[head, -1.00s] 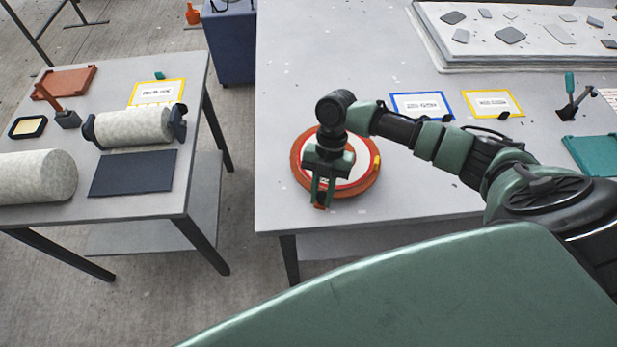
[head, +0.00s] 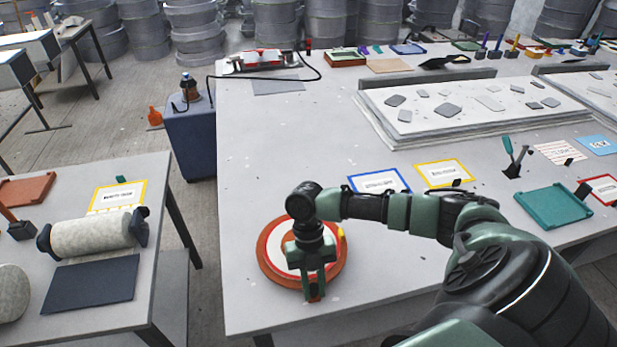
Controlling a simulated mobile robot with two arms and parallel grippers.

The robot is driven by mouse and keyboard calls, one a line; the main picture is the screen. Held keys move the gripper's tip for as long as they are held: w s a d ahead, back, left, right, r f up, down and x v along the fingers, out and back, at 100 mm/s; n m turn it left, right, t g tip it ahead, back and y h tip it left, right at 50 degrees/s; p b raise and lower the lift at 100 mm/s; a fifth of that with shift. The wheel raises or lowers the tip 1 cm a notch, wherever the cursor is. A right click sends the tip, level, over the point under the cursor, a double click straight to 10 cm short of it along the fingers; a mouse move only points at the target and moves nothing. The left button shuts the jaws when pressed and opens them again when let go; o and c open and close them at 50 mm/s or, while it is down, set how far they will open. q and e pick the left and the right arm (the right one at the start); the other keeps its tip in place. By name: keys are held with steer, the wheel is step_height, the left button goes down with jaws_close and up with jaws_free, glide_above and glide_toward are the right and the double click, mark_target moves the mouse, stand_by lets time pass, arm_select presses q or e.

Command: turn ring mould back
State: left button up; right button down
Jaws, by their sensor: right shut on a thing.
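The ring mould (head: 270,262) is a round orange-red disc with a white inner face and a small yellow mark on its right rim. It lies on the grey table (head: 262,160) near the front left corner. My right gripper (head: 314,290) points down over the mould and is shut at its near rim, on a small orange-red part there. The gripper and wrist hide the middle of the mould. My left gripper is not in view.
Blue-framed (head: 379,182) and yellow-framed (head: 444,174) cards lie behind my right arm. A teal tray (head: 553,205) lies right, a white slab (head: 470,105) with grey pieces behind. A side table (head: 150,262) with a roll (head: 92,232) stands left, across a gap.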

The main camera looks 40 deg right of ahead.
stand_by(0.5)
steer(key=c, duration=1.2)
jaws_free()
steer(key=shift+c, duration=0.2)
steer(key=shift+d, duration=0.1)
steer(key=b+v, duration=0.2)
steer(key=v, duration=0.4)
steer(key=shift+w+r, duration=0.2)
steer(key=shift+r, duration=0.2)
steer(key=shift+d+r, duration=0.15)
steer(key=shift+r, duration=0.35)
